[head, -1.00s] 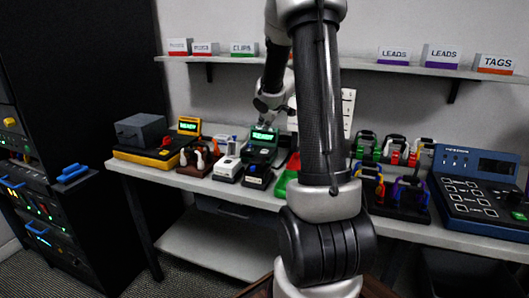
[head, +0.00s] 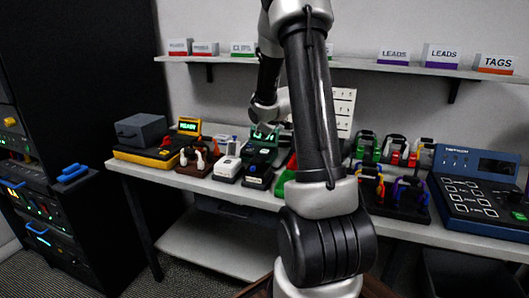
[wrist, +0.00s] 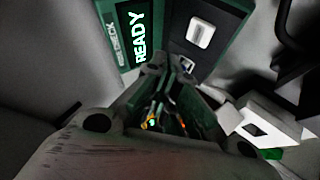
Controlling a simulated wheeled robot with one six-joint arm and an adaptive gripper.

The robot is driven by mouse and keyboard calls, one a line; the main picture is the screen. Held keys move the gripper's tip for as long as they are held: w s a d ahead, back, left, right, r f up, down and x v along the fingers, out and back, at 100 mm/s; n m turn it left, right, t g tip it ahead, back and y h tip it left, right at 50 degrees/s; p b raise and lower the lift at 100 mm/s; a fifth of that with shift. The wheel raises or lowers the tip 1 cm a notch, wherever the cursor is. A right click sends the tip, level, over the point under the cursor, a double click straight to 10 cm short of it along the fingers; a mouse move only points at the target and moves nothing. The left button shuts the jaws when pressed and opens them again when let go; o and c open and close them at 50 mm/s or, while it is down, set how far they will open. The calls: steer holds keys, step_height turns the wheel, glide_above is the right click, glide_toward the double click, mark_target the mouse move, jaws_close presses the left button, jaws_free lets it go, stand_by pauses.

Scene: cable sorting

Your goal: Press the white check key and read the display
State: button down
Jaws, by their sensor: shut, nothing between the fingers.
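The green tester (head: 262,153) stands on the bench at the centre of the head view, its display mostly hidden there behind my gripper (head: 265,131). In the wrist view its display (wrist: 139,38) reads READY in pale green letters, beside a partly legible label ending in "CHECK". The white check key (wrist: 200,33) is a raised rounded block on the tester's dark panel. My gripper (wrist: 168,76) is shut and empty. Its tips appear below the key in the wrist view, apart from it in the picture; their height above the panel is unclear.
A yellow tester (head: 188,127) with a lit READY display stands to the left. A white-topped block (head: 227,168) sits close by, left of the green tester. Several cable stands (head: 398,190) and a blue console (head: 475,190) fill the right side. A shelf (head: 350,64) runs above.

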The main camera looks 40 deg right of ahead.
mark_target(262, 151)
steer(key=shift+f, duration=1.7)
steer(key=shift+f, duration=0.4)
steer(key=shift+f, duration=0.35)
stand_by(0.6)
stand_by(0.4)
steer(key=shift+r, duration=0.8)
steer(key=shift+r, duration=0.1)
steer(key=shift+r, duration=2.4)
